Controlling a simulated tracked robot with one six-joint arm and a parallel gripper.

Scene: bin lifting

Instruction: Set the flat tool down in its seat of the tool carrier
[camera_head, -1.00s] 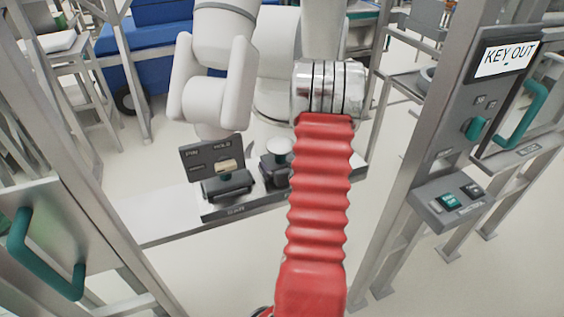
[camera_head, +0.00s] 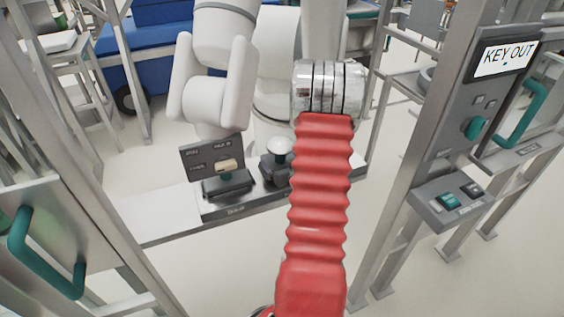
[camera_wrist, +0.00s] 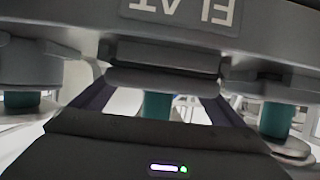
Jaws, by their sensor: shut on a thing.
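In the wrist view my gripper (camera_wrist: 160,90) reaches up from the dark wrist body at the bottom. Its two dark fingers are shut on the flat tool (camera_wrist: 165,82), a grey block across the middle. The tool carrier (camera_wrist: 70,29) is a grey bar across the top. Its label (camera_wrist: 184,10) reads FLAT upside down, directly above the tool. A teal part (camera_wrist: 157,106) shows between the fingers below the block. I cannot tell whether the tool touches the seat. My gripper does not show in the head view.
Grey holders with teal parts flank the tool on the left (camera_wrist: 22,98) and right (camera_wrist: 276,120), close to the fingers. In the head view, metal frames with teal handles (camera_head: 38,262) stand at both sides. A grey panel and fixture (camera_head: 226,185) stand on a low bench.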

